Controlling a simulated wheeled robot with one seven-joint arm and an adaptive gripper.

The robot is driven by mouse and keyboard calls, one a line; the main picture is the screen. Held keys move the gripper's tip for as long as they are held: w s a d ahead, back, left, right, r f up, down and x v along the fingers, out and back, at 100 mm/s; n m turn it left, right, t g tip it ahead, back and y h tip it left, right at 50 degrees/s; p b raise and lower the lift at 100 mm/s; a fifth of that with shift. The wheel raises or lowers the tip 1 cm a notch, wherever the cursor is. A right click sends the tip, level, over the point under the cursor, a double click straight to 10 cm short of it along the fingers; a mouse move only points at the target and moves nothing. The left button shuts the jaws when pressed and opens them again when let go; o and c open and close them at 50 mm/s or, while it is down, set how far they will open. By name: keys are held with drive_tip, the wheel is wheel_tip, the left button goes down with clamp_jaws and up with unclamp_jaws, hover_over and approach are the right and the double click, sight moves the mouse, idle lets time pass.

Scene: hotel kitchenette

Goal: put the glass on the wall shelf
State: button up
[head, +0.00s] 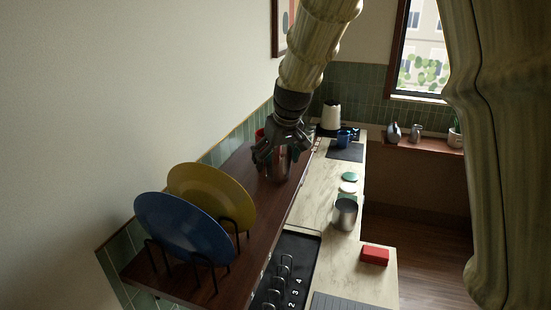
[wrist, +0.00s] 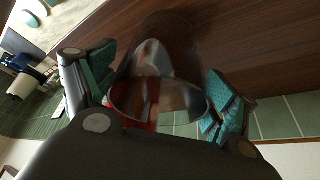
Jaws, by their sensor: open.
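The see-through glass (wrist: 160,75) is between the two fingers of my gripper (wrist: 158,103) in the wrist view. In the head view the glass (head: 276,168) is at the far part of the dark wooden wall shelf (head: 245,158) and seems to stand on it. My gripper (head: 276,152) is over and around its upper part, with the fingers open. A clear gap shows on the right finger's side; contact on the left is unclear. My gripper hides much of the glass in the head view.
A yellow plate (head: 212,192) and a blue plate (head: 180,228) stand in racks on the near shelf. Something red (head: 260,134) is just behind my gripper. Below, the counter holds a metal cup (head: 345,213), a red block (head: 375,255) and a white kettle (head: 331,114).

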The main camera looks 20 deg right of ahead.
drive_tip(key=shift+b+v, duration=0.35)
drive_tip(key=shift+v, duration=5.65)
